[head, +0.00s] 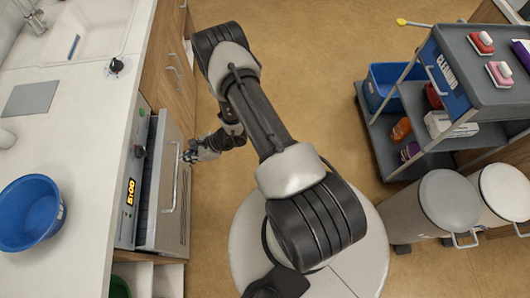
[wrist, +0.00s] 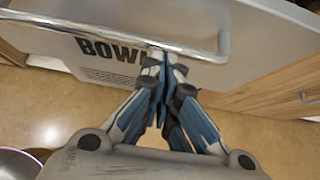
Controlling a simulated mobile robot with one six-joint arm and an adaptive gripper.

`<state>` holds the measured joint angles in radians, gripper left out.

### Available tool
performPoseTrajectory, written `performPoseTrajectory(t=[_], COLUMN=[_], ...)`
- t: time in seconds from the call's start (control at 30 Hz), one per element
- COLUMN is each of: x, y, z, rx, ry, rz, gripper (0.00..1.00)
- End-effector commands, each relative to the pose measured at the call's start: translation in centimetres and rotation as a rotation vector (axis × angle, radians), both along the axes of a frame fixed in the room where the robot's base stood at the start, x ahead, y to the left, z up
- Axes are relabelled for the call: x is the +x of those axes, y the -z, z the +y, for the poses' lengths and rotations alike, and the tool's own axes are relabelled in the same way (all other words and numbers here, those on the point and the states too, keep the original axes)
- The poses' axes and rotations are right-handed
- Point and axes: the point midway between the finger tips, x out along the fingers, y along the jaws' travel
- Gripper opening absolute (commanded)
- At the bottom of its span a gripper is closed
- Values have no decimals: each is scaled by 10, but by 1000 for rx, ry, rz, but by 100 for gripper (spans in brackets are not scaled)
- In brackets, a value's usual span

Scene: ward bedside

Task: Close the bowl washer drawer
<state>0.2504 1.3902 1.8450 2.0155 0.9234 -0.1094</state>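The bowl washer drawer (head: 168,225) is in the counter unit at left in the head view. Its front stands out from the washer body, with a dark gap behind it, so it is partly open. In the wrist view its front (wrist: 115,73) carries dark lettering, partly hidden by my fingers. A metal bar handle (head: 172,190) is on the front; it also crosses the upper wrist view (wrist: 85,30). My gripper (head: 187,157) is right beside the handle. Its fingertips (wrist: 163,60) are together and overlap the bar in view; I cannot tell whether they touch it.
A blue bowl (head: 32,212) and a sink (head: 85,35) are on the counter (head: 90,130). Wooden cabinets (head: 165,65) stand beyond the washer. At right are a cleaning cart (head: 465,75) and two pedal bins (head: 445,200). The floor (head: 310,85) between is clear.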

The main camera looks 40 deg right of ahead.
Motion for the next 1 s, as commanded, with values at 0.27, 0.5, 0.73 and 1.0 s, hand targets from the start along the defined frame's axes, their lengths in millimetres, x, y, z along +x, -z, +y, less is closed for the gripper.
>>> performPoseTrajectory(t=[0.27, 0.5, 0.73, 1.0], x=[30, 37, 39, 40], y=[1, 0, -1, 0], z=[40, 50, 51, 47], rx=[-1, -1, 0, 2], ry=[-2, 1, 0, 0], rz=[-2, 0, -3, -7], gripper=[0, 0, 0, 0])
